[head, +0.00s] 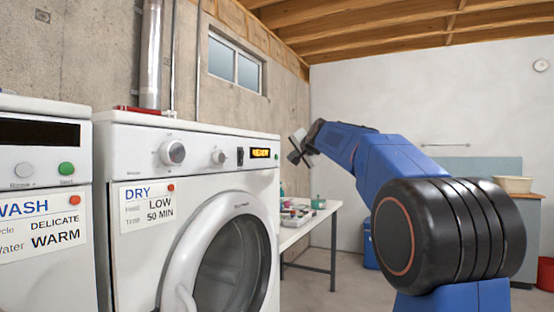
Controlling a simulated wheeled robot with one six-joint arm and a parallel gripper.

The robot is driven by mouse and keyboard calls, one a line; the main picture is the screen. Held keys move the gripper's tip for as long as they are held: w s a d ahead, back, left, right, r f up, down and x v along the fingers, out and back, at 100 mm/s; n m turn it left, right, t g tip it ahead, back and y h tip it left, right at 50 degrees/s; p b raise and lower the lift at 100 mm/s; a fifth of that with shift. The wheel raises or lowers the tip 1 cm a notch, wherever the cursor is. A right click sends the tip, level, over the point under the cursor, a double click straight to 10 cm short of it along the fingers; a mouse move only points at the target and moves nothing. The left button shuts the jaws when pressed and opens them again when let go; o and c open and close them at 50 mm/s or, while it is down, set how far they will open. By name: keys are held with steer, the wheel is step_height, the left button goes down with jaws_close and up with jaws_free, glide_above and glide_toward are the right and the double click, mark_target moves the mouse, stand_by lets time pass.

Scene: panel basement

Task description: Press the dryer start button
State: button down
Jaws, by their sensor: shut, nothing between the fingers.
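The white dryer (147,270) stands left of centre, with a round glass door (235,262). Its panel has a large knob (172,152), a smaller knob (218,157), a small dark switch (240,156) and a lit amber display (261,153). I cannot make out a button clearly marked start on the dryer. My gripper (298,148) is in the air to the right of the dryer's panel in the picture, shut and empty. It appears apart from the panel; its depth is hard to judge.
A washer (45,278) with a green start button (66,168) stands left of the dryer. A table (318,216) with small items is behind, at the dryer's right. A red object (138,110) lies on the dryer top. Floor shows between table and counter.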

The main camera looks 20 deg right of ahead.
mark_target(277, 157)
steer(key=shift+w+a, duration=0.8)
steer(key=shift+w, duration=0.2)
steer(key=shift+w+a, duration=0.1)
stand_by(1.4)
steer(key=shift+w+a, duration=0.15)
steer(key=shift+w, duration=0.1)
